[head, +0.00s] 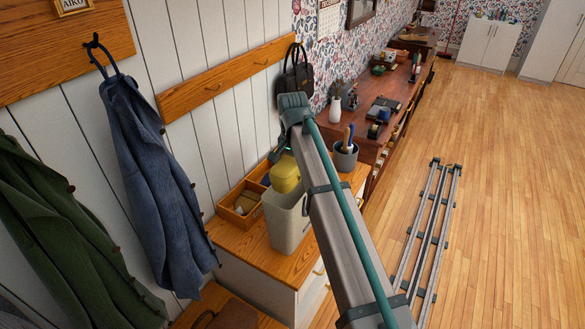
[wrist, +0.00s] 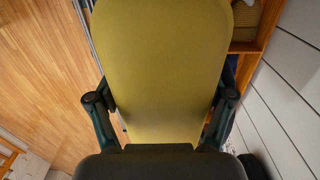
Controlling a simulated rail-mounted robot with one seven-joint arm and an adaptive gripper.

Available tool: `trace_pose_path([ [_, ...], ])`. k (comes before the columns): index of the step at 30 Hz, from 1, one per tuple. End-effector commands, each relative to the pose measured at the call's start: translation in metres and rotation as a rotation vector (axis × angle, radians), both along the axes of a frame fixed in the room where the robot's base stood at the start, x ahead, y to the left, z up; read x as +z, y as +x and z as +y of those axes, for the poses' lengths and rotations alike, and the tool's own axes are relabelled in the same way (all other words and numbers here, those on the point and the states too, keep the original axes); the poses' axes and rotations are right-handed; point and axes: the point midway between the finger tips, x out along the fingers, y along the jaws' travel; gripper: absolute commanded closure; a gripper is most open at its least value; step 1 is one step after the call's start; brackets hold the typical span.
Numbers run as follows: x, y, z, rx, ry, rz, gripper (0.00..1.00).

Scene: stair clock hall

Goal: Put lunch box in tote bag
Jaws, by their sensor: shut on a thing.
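The yellow lunch box (head: 286,173) is at the mouth of the cream tote bag (head: 286,227). It also fills the middle of the wrist view (wrist: 160,65). My gripper (wrist: 160,98) is shut on the lunch box, with one finger along each side. In the head view the lunch box's lower part overlaps the bag's rim, and I cannot tell how far inside it is. The tote bag stands upright on the wooden cabinet top. My arm hides its right side and most of my gripper in the head view.
A wooden organiser (head: 240,203) with small items stands left of the bag. A grey cup (head: 344,157) with tools stands behind, to the right. A dark handbag (head: 294,75) and a blue coat (head: 150,175) hang on the wall. The floor at right is open beyond metal rails.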

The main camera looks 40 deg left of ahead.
Motion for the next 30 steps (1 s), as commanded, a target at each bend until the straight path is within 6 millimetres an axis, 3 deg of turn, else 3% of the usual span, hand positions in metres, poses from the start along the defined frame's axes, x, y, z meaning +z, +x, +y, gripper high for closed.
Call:
trace_pose_path([
  [15, -0.037, 0.000, 0.000, 0.000, 0.000, 0.000, 0.60],
  [29, -0.042, 0.000, 0.000, 0.000, 0.001, 0.000, 0.60],
  [30, -0.042, 0.000, 0.000, 0.000, 0.001, 0.000, 0.19],
])
